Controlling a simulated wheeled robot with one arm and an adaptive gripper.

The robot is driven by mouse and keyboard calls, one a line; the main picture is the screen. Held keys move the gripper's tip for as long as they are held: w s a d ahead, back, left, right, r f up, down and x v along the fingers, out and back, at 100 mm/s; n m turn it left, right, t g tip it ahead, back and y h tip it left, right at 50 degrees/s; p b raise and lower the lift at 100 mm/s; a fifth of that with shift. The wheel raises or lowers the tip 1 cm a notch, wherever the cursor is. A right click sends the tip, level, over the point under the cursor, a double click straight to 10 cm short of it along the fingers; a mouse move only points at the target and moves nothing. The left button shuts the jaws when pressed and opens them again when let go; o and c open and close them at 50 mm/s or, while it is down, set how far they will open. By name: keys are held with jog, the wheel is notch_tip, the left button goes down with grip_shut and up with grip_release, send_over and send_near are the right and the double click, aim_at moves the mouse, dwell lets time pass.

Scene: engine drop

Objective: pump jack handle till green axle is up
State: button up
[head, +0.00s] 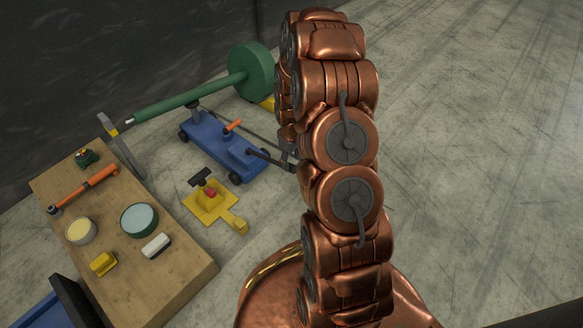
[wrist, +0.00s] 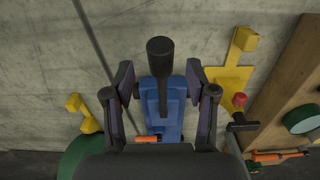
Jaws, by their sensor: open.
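The blue floor jack (head: 215,146) stands on the concrete on small dark wheels. Its dark handle (head: 268,158) sticks out to the right, toward my arm. The green axle (head: 185,100), with a big green wheel (head: 252,70), lies across above the far end of the jack; I cannot tell whether it touches. In the wrist view my gripper (wrist: 160,78) is open, its fingers on either side of the black handle end (wrist: 160,48), with gaps visible at both sides. The blue jack body (wrist: 150,95) lies beyond. In the head view my arm hides most of the gripper.
A yellow stand (head: 206,205) with a red knob is on the floor by the jack. An orange grip (head: 233,125) sits on the jack. Floor right of my arm is clear.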

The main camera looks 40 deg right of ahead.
aim_at(291, 165)
notch_tip(291, 165, down, 4)
jog(key=shift+r+b, duration=0.15)
jog(key=shift+b, duration=0.4)
jog(key=shift+c, duration=0.3)
grip_shut()
